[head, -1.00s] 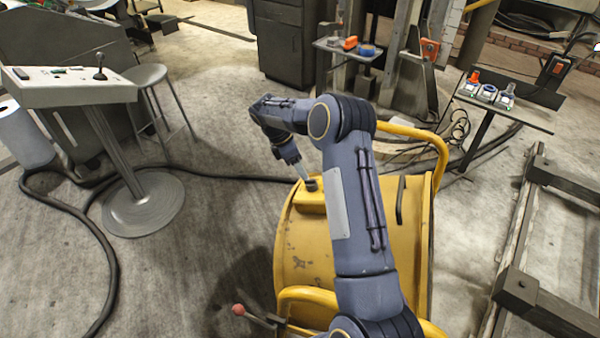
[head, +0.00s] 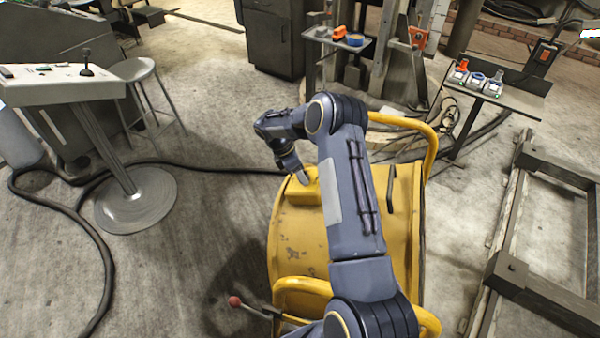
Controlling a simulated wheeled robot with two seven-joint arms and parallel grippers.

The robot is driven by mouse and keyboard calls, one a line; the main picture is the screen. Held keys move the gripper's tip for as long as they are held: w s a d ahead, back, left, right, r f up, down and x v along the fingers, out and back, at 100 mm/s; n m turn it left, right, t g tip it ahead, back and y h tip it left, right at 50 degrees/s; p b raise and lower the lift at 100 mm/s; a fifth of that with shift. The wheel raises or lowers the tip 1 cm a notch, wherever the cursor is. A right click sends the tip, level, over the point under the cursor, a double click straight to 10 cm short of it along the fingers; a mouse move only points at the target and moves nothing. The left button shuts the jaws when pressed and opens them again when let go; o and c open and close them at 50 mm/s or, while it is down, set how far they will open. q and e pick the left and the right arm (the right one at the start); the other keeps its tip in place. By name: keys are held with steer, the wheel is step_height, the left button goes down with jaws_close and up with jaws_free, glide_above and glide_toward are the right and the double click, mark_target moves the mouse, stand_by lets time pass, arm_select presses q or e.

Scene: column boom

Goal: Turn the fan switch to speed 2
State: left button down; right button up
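The fan is a big yellow drum (head: 300,238) on the floor at the centre, with a yellow box (head: 294,194) on its upper left. My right arm reaches across the drum from below. My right gripper (head: 303,178) points down at the top of that box, at or very close to it. Its fingers are small and partly hidden, so I cannot tell whether they are open or shut. I cannot make out the fan switch now; the gripper covers that spot. My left gripper is not in view.
A lever with a red ball (head: 235,301) sticks out at the drum's lower left. A control console (head: 60,85) and a stool (head: 135,70) stand at the left. A small table (head: 510,98) stands at the right.

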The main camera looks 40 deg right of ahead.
steer(key=c, duration=0.6)
steer(key=m+b, duration=0.2)
steer(key=shift+w+f+m, duration=0.1)
steer(key=shift+f+m, duration=0.05)
steer(key=shift+m, duration=0.25)
steer(key=m+g+b, duration=0.1)
steer(key=m+b, duration=0.1)
steer(key=m, duration=0.2)
steer(key=shift+w+m, duration=0.1)
steer(key=shift+m, duration=0.3)
steer(key=m+b, duration=0.1)
steer(key=m, duration=0.4)
steer(key=shift+d+y, duration=0.15)
steer(key=shift+y, duration=0.25)
steer(key=m, duration=0.5)
steer(key=shift+w+d+r+y+b, duration=0.1)
steer(key=shift+r+y+b, duration=0.1)
steer(key=shift+y+b, duration=0.2)
steer(key=shift+m, duration=0.5)
steer(key=o, duration=1)
